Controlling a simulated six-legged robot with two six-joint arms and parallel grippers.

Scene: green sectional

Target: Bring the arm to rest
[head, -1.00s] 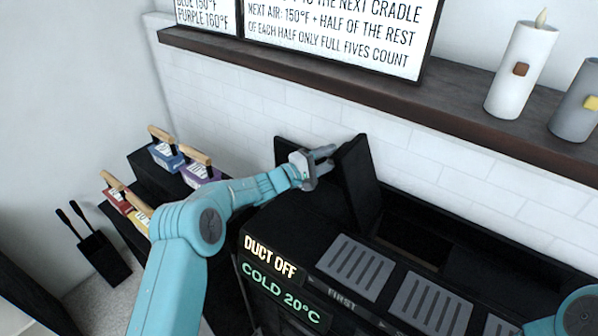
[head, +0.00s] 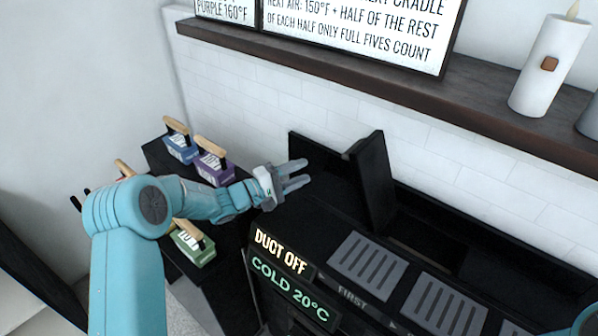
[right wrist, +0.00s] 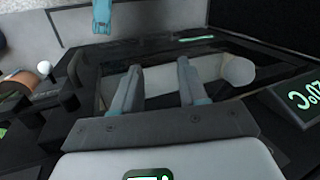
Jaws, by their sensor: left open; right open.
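My left arm comes in from the left in the head view. My left gripper (head: 296,177) is open and empty, with its two fingers apart. It is over the left end of the black machine (head: 262,222), left of an upright black panel (head: 374,178), with a visible gap to that panel. My right gripper (right wrist: 157,88) shows in the right wrist view with its two fingers apart. A pale rounded bar (right wrist: 238,70) lies beyond and between the fingers; I cannot tell whether they touch it.
Blocks with wooden handles, among them a blue one (head: 180,147), a purple one (head: 214,166) and a green one (head: 193,244), stand on black steps left of the machine. A dark shelf (head: 400,85) with a white candle (head: 549,66) runs along the tiled wall.

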